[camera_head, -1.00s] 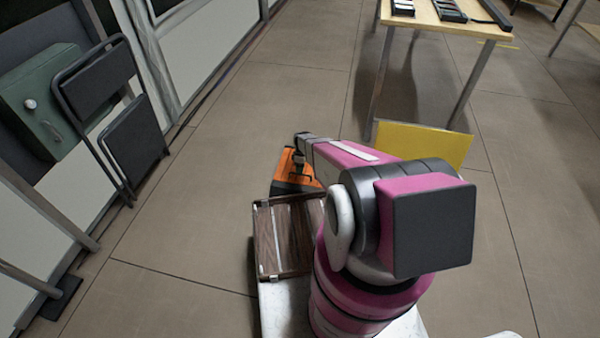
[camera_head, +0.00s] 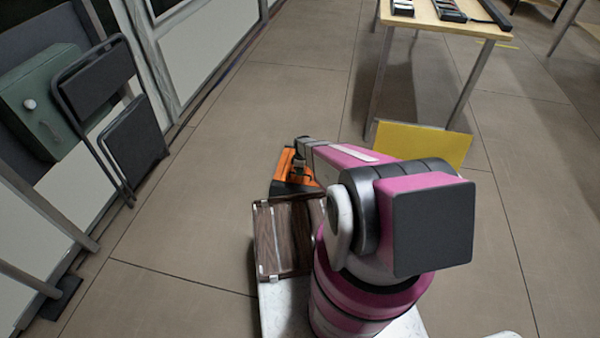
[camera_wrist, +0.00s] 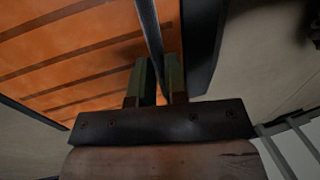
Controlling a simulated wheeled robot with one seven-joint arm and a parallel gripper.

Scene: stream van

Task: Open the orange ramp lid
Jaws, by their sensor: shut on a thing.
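The orange ramp lid (camera_head: 286,166) shows in the head view just ahead of my base, partly hidden by my arm. In the wrist view its orange surface with dark parallel strips (camera_wrist: 75,50) fills the upper left, tilted. My gripper (camera_wrist: 156,72) has its two fingers close together around a thin dark grey bar (camera_wrist: 149,28) that runs along the orange surface. In the head view my gripper (camera_head: 300,166) is over the lid's right part. How the bar joins the lid cannot be made out.
A brown wooden case (camera_head: 285,240) lies between the lid and my base. A yellow panel (camera_head: 425,143) stands to the right, near a wooden table (camera_head: 450,18). A folded black chair (camera_head: 130,150) leans at the left by a green box (camera_head: 45,105).

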